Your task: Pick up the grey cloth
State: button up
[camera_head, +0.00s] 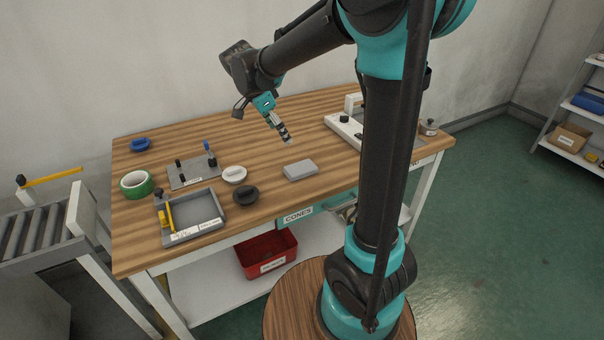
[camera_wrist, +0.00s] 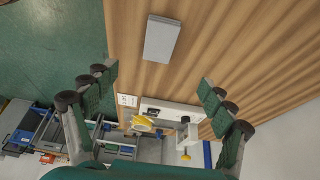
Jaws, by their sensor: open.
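The grey cloth (camera_head: 300,170) is a small flat folded block. It lies on the wooden table near its front edge, right of the black round piece. In the wrist view the cloth (camera_wrist: 162,38) lies at the top middle, beyond the fingertips. My gripper (camera_head: 286,138) is above the table, behind the cloth and slightly left of it in the head view, apart from it. In the wrist view my gripper (camera_wrist: 158,82) is open, its fingers wide apart with nothing between them.
Left of the cloth are a black round piece (camera_head: 245,196), a white ring (camera_head: 234,175), a grey tray (camera_head: 218,206), a grey plate with pegs (camera_head: 186,178) and a green tape roll (camera_head: 136,185). A white device (camera_head: 345,130) stands at right. Bare table surrounds the cloth.

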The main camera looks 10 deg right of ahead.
aim_at(300, 167)
jog(key=x, duration=1.7)
jog(key=c, duration=1.2)
jog(key=shift+o, duration=0.2)
notch_tip(300, 167, up, 20)
